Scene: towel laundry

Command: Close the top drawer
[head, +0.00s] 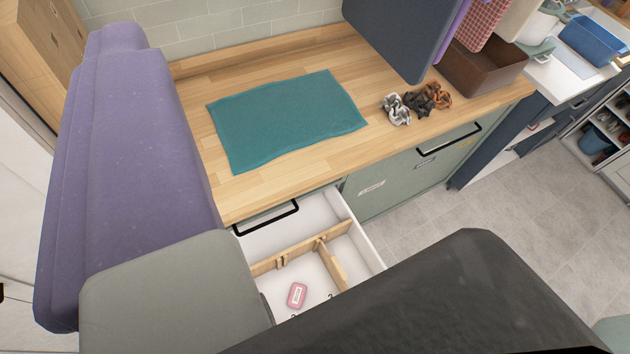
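The top drawer (372,250) is pulled open below the wooden counter. Its inside is white, with light wooden dividers (328,262). A small pink item with a white label (297,295) lies in one compartment. The black bar handle (265,218) shows at the upper left of the open drawer, near the counter's edge. The near end of the drawer is hidden by large shapes in the foreground. I do not see my gripper in this view.
A large purple cloth-like shape (130,170), a grey one (170,295) and a dark one (440,300) block the foreground. A teal towel (287,118) and several scrunchies (418,102) lie on the counter (350,85). A closed green front (400,185) adjoins the drawer. Tiled floor (510,215) is clear at right.

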